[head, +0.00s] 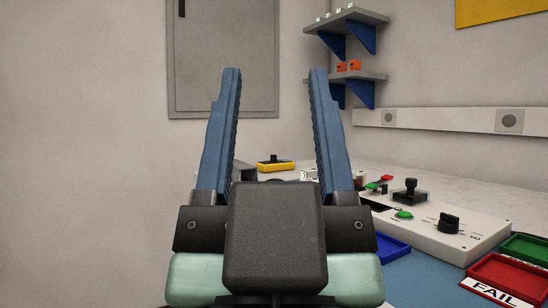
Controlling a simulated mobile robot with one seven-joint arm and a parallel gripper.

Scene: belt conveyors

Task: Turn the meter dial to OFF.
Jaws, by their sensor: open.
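My gripper (275,72) is open and empty in the middle of the head view, its two blue fingers pointing up and wide apart. A pale control panel (470,243) lies on the bench at the right, and a black rotary knob (449,223) with small marks around it sits on it. A small yellow device (276,166) with a black top stands further back, seen between the fingers. I cannot tell which of these is the meter; no OFF mark is legible. My gripper is apart from both and hides part of the bench.
The panel also bears a black joystick (411,187) and a green button (403,215). A blue tray (391,247), a red tray (508,274) by a FAIL label (497,293) and a green tray (524,246) are in front. Shelves (346,76) hang on the back wall.

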